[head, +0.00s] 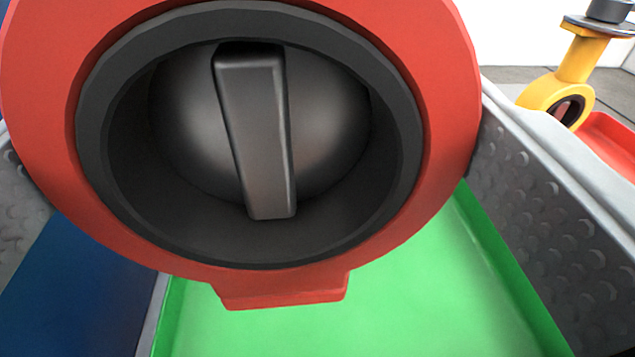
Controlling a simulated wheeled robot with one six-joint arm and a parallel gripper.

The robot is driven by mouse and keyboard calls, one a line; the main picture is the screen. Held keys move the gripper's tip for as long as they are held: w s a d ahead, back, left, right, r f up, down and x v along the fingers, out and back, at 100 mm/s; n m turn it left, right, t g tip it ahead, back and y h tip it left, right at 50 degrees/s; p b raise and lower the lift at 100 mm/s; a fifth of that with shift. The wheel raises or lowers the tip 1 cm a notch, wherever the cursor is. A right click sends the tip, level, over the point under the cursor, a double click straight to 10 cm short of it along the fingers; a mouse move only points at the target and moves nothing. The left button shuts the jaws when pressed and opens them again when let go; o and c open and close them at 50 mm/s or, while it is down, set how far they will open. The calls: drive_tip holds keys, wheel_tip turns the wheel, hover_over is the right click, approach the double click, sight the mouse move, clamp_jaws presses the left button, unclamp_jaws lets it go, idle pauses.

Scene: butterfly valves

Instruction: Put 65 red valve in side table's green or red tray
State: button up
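A large red butterfly valve (440,130) fills the upper left and middle of the head view, very close to the camera. Its dark ring and grey disc face me, and a flat red foot shows at its bottom. No number is readable on it. The valve is in front of and over the green tray (400,315), which lies below it; I cannot tell whether its foot touches the tray. Part of a red tray (612,145) shows at the right edge. My gripper's fingers are not visible, and the valve's top is cut off.
A blue surface (75,285) lies left of the green tray. Grey dimpled walls (530,200) with a pale rim stand on both sides. A yellow valve (575,65) with a dark top stands beyond the right wall, by the red tray. The green floor visible below the valve is bare.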

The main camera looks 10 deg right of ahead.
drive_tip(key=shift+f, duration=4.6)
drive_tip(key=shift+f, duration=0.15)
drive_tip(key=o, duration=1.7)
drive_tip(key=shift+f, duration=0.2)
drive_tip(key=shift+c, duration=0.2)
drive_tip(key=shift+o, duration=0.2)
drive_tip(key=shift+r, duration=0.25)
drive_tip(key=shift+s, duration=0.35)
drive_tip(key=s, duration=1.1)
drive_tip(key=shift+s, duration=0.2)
